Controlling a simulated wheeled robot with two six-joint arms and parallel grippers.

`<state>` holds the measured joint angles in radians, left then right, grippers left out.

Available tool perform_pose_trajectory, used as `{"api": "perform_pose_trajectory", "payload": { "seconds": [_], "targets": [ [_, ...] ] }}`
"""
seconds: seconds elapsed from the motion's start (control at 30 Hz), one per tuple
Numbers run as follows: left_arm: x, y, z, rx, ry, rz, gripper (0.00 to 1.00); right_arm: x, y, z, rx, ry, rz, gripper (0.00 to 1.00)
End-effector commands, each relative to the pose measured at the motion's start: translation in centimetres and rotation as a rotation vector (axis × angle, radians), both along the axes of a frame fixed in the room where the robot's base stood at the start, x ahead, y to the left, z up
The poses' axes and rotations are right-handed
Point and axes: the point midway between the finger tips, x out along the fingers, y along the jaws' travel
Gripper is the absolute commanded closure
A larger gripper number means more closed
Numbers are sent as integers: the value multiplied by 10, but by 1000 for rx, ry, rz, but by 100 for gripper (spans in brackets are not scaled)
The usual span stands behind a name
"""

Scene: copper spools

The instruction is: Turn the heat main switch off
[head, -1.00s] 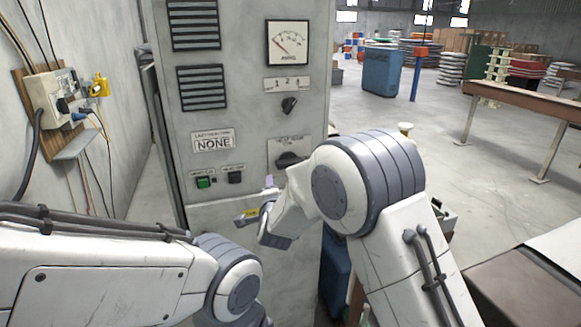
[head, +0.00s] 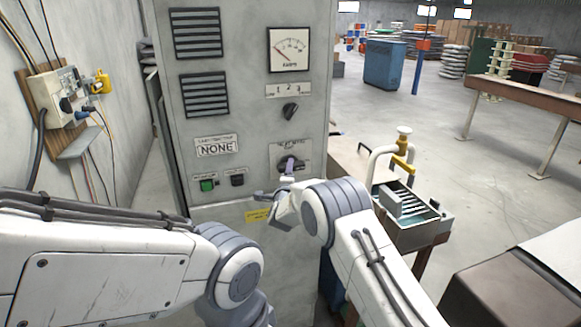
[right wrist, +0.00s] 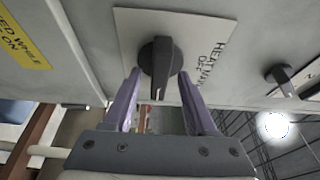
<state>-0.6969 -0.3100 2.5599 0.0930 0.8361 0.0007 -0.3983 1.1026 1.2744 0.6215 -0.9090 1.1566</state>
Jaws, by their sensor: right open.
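The heat main switch is a dark rotary knob (head: 290,163) on a light plate, low on the right of the grey cabinet (head: 240,120). In the right wrist view the knob (right wrist: 160,62) shows large, with a pale line on its handle, beside lettering that reads "HEAT MAIN" and "OFF". My right gripper (head: 275,180) is just below and in front of the knob. In the right wrist view its two purple fingers (right wrist: 160,95) are open, one on each side of the knob; contact cannot be made out. My left gripper is not in view; only my left arm shows.
A second knob (head: 290,111) and an ammeter (head: 289,49) sit above on the cabinet. A green button (head: 207,185) and a dark button (head: 237,179) are to the left. A metal basin (head: 412,215) with a tap stands right of the cabinet.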

Motion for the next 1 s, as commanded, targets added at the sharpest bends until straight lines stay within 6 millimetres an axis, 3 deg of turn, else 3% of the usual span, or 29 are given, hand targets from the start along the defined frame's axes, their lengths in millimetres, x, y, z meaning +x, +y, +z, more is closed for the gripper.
{"api": "perform_pose_trajectory", "payload": {
  "seconds": [0.43,0.5,0.6,0.83,1.0],
  "targets": [
    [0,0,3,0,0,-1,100,7,0,0,0,1,1,43],
    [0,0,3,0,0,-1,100,7,0,0,0,1,1,69],
    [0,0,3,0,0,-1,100,7,0,0,0,1,1,100],
    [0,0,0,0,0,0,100,7,0,-2,-7,-1,1,100],
    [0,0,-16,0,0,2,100,7,0,-6,-47,-15,1,100]
  ]
}}
